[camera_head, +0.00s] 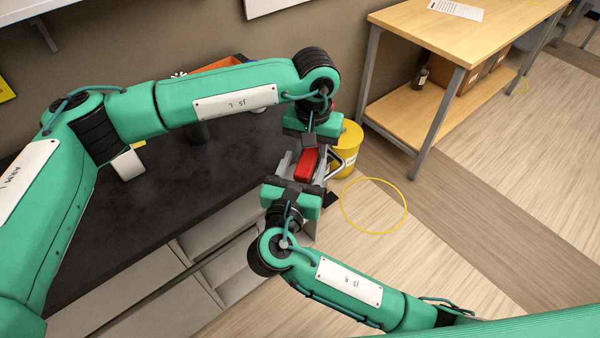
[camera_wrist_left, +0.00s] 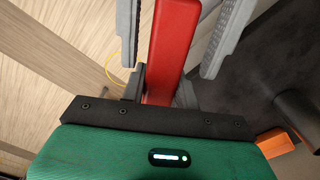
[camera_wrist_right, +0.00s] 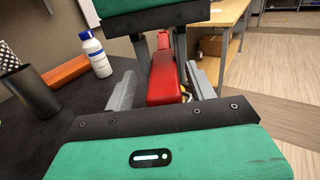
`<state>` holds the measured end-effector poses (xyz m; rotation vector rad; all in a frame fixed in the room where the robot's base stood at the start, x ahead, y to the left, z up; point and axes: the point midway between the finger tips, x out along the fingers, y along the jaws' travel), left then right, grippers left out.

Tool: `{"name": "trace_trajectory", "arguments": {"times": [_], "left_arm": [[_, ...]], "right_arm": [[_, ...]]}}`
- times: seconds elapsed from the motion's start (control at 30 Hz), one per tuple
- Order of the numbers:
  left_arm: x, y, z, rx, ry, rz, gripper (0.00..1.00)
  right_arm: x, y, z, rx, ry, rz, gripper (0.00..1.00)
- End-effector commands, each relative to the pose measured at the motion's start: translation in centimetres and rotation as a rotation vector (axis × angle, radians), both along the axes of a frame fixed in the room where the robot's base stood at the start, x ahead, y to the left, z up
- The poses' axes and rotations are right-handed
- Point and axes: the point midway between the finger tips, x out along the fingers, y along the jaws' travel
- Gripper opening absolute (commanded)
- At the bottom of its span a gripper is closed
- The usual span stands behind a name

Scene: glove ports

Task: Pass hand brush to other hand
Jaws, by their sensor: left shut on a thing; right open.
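The red hand brush (camera_head: 305,165) is between my two grippers, which face each other beyond the dark counter's right end. My left gripper (camera_head: 309,143) is shut on the brush from the far side. In the left wrist view, the red part (camera_wrist_left: 172,45) runs up between its fingers. My right gripper (camera_head: 302,170) is open on the near side, with one finger on each side of the brush and gaps visible. The right wrist view shows the red part (camera_wrist_right: 162,82) between the right fingers. Bristles cannot be made out.
The dark counter (camera_head: 130,225) lies below my left arm. A white bottle with a blue cap (camera_wrist_right: 96,55), a dark cup (camera_wrist_right: 33,93) and an orange object (camera_wrist_right: 66,71) are on it. A yellow bin (camera_head: 348,152) stands behind the grippers. A wooden bench (camera_head: 470,40) is at the right.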

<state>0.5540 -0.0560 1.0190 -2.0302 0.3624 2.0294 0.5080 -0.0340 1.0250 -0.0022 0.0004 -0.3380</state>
Motion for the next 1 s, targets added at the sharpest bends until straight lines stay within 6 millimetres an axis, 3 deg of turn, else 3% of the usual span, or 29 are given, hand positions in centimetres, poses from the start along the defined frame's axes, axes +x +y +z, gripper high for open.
{"name": "trace_trajectory", "arguments": {"times": [0.2, 0.47, 0.5, 0.53, 0.63, 1.0], "left_arm": [[0.01, 0.00, 0.02, 0.000, 0.000, 0.000, 0.06], [-0.03, -0.05, 0.02, -0.001, 0.000, -0.001, 0.06], [-0.05, -0.08, 0.03, -0.002, 0.001, -0.001, 0.06], [-0.06, -0.10, 0.03, -0.002, 0.001, -0.002, 0.34], [-0.06, -0.12, 0.04, -0.002, 0.000, -0.002, 0.54], [0.03, -0.03, 0.47, -0.001, -0.001, 0.000, 0.56]], "right_arm": [[0.03, -0.01, -0.01, 0.000, 0.000, 0.000, 0.56], [0.00, 0.04, 0.00, 0.001, 0.000, 0.001, 0.06], [0.00, 0.06, 0.00, 0.001, 0.000, 0.002, 0.06], [-0.01, 0.08, 0.03, 0.001, 0.000, 0.003, 0.06], [-0.01, 0.09, 0.03, 0.001, 0.000, 0.003, 0.06], [0.00, 0.01, 0.03, 0.001, 0.000, 0.000, 0.06]]}}
